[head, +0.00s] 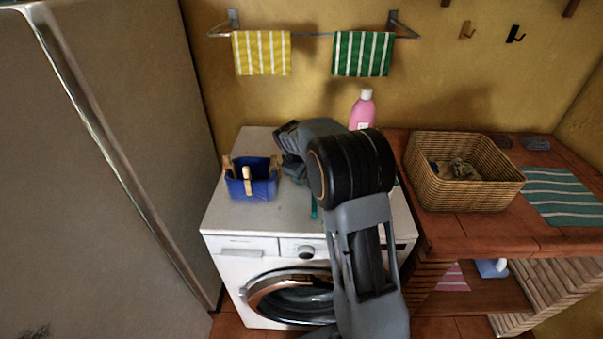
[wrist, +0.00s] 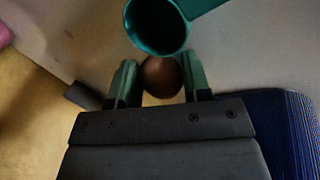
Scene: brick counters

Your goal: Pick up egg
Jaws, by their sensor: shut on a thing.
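The egg (wrist: 161,76) is brown and shows in the wrist view between the two green fingertips of my gripper (wrist: 160,82). My gripper is shut on it. A teal round cup-like thing (wrist: 157,28) lies just beyond the egg, with its dark opening toward the camera. In the head view my arm covers the fingertips, and the egg is hidden there.
A blue basket (head: 252,184) with clothes-pegs or wooden parts stands left on the white washing machine (head: 225,215). A pink bottle (head: 362,111) stands behind my arm. A wicker basket (head: 465,200) is on the brick counter (head: 440,235) to the right.

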